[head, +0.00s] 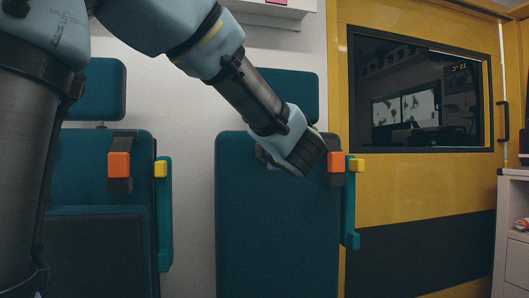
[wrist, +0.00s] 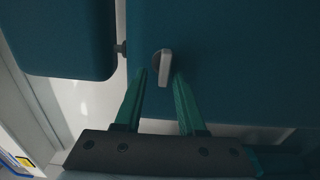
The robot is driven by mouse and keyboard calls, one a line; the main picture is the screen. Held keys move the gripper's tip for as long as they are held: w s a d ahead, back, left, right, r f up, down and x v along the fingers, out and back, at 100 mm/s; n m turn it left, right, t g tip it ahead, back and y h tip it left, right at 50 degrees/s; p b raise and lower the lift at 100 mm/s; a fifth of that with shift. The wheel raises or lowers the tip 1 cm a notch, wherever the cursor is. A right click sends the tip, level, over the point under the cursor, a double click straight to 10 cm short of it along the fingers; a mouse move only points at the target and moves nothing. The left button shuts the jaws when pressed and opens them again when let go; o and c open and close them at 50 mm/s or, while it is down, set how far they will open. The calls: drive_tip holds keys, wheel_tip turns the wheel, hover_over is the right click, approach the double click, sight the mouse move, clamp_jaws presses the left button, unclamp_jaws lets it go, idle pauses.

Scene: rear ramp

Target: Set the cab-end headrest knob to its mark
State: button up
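In the wrist view a pale grey, bar-shaped knob (wrist: 165,66) sits on the teal backrest (wrist: 230,60), near the edge that faces the headrest (wrist: 70,40). Its bar runs roughly along the fingers' direction. My gripper (wrist: 159,76) is open, with its two green fingers apart and the knob between their tips in the picture; I cannot tell whether either touches it. No mark shows around the knob. In the head view my wrist is in front of the right seat's backrest (head: 260,220), below its headrest (head: 300,88); my arm hides the knob and fingers there.
A red-orange block (head: 335,162) and a yellow one (head: 356,165) are close to the right of my wrist. A second seat (head: 95,240) is at the left. A yellow wall (head: 400,190) with a dark window (head: 420,95) and a white cabinet (head: 512,240) are at the right.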

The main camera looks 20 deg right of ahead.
drive_tip(key=s+a+p, duration=0.1)
drive_tip(key=s, duration=0.9)
drive_tip(key=shift+s+f, duration=0.2)
drive_tip(key=shift+s, duration=0.2)
